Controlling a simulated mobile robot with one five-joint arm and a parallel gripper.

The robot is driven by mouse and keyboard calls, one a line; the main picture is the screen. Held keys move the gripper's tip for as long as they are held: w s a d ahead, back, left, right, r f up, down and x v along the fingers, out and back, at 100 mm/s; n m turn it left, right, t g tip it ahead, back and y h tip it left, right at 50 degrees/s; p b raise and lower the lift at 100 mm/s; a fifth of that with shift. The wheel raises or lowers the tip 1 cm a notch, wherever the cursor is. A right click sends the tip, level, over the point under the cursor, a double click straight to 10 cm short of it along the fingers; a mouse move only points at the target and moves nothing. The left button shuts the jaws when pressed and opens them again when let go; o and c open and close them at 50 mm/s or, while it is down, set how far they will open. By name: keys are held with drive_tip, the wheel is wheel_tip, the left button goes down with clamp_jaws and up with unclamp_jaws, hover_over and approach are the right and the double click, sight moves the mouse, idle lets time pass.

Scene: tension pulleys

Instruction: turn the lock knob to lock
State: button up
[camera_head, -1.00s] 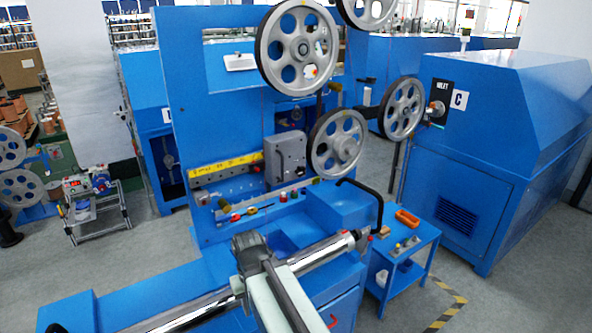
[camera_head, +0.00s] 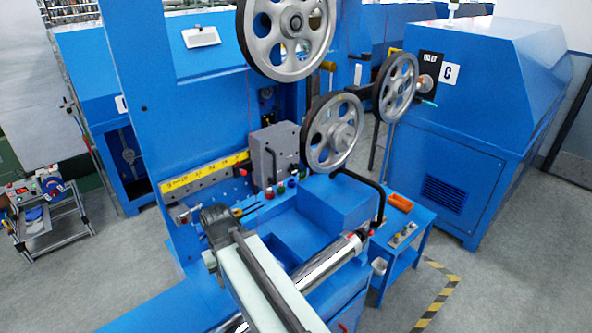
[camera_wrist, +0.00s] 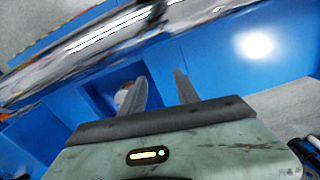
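I cannot tell for certain which part is the lock knob. On the blue machine (camera_head: 135,75), a small silver knob with a red part (camera_head: 181,213) sits at the left end of the ledge. Several small coloured knobs (camera_head: 281,190) stand in a row below the grey box (camera_head: 274,152). My gripper shows in the wrist view (camera_wrist: 161,78) with its two fingers apart and nothing clearly between them. Blue surfaces lie beyond it, and a small pale round thing (camera_wrist: 122,95) is partly hidden behind the left finger. In the head view my arm reaches over the machine's front, near the ledge.
Large grey pulleys (camera_head: 333,131) hang over the machine's right side. A shiny roller (camera_head: 330,262) and a black bent handle (camera_head: 372,190) are at the front right. Grey floor is open at the right.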

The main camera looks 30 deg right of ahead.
drive_tip(key=o, duration=0.4)
drive_tip(key=shift+w+d, duration=0.2)
drive_tip(key=shift+w, duration=0.2)
drive_tip(key=shift+o, duration=0.2)
drive_tip(key=w+d+r+n+t+y, duration=0.1)
drive_tip(key=w+d+t+y, duration=0.15)
drive_tip(key=w+d, duration=0.3)
drive_tip(key=t+b, duration=0.3)
drive_tip(key=t, duration=0.8)
approach(296, 171)
drive_tip(key=shift+n+h, duration=0.25)
drive_tip(key=shift+n, duration=0.05)
drive_tip(key=x, duration=0.9)
drive_tip(key=shift+w+a, duration=0.15)
drive_tip(key=c, duration=1.2)
drive_tip(key=shift+a, duration=0.2)
drive_tip(key=shift+c, duration=0.9)
drive_tip(key=shift+d, duration=0.15)
